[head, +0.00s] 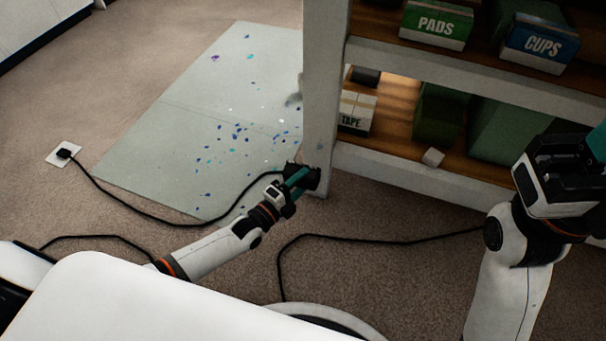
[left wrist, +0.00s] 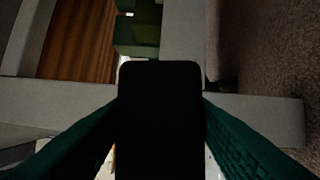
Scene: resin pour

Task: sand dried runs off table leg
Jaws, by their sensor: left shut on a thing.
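The white table leg (head: 322,90) stands at the near corner of the shelved table and runs down to the carpet. In the left wrist view the pale leg (left wrist: 255,115) crosses the picture sideways. My left gripper (head: 300,179) is shut on a black sander (head: 309,177) low beside the leg. The sander (left wrist: 160,120) fills the middle of the wrist view between teal fingers and hides part of the leg. I cannot tell if it touches the leg. No dried runs can be made out. My right gripper (head: 592,145) is partly cut off at the right edge.
A black cord (head: 130,207) runs from a floor outlet (head: 63,154) towards the sander. A paint-spotted mat (head: 150,150) lies left of the leg. The shelves hold PADS (head: 436,24), CUPS (head: 541,43) and TAPE (head: 355,112) boxes. Another cord (head: 380,240) crosses the carpet.

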